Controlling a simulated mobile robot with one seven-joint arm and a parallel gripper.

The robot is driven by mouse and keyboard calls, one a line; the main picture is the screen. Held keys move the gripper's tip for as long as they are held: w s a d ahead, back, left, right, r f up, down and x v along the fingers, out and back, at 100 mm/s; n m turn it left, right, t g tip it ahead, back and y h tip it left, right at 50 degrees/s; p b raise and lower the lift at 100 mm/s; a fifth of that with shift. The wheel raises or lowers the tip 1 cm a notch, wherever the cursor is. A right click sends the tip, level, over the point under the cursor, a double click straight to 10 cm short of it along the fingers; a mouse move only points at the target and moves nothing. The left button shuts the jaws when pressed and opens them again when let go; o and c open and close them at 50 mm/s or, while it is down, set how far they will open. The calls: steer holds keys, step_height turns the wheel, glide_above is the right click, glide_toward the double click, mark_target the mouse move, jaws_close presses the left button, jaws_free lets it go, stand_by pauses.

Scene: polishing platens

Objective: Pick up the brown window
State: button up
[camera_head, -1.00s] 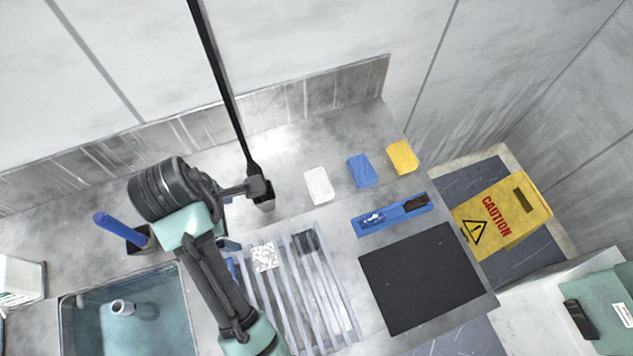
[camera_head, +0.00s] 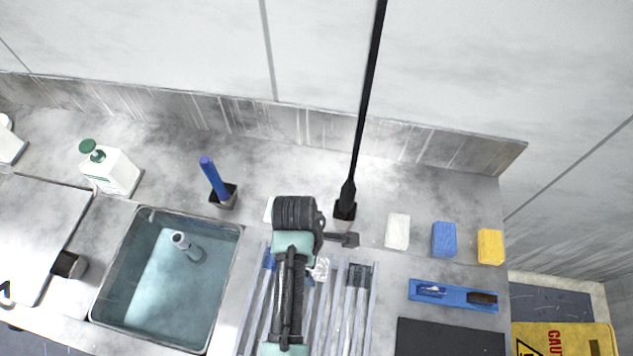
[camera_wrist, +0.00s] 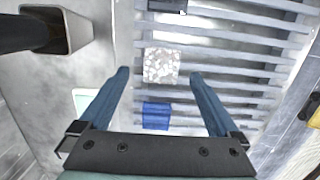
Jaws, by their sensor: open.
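My gripper (camera_wrist: 160,75) is open and empty over the slatted rack (camera_wrist: 235,58) in the wrist view. A speckled grey-white square (camera_wrist: 161,66) lies on the rack between the fingertips in the picture, and a blue block (camera_wrist: 156,115) lies nearer the palm. In the head view, my arm hides part of the rack (camera_head: 371,310), and the speckled square (camera_head: 320,268) shows beside it. A small dark brown piece (camera_head: 483,297) lies in the right end of a blue tray (camera_head: 455,297). I cannot tell whether it is the brown window.
A black pole stands in a holder (camera_head: 345,210) behind the rack. White (camera_head: 397,231), blue (camera_head: 444,239) and yellow (camera_head: 490,247) blocks lie to its right. A black mat (camera_head: 450,338) lies before the tray. A sink (camera_head: 165,280) is on the left. A blue-handled tool (camera_head: 214,178) stands behind it.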

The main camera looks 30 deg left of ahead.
mark_target(317, 267)
steer(key=shift+d+f, duration=0.15)
steer(key=shift+f, duration=0.7)
steer(key=shift+d+f, duration=0.1)
steer(key=shift+f, duration=0.75)
jaws_close()
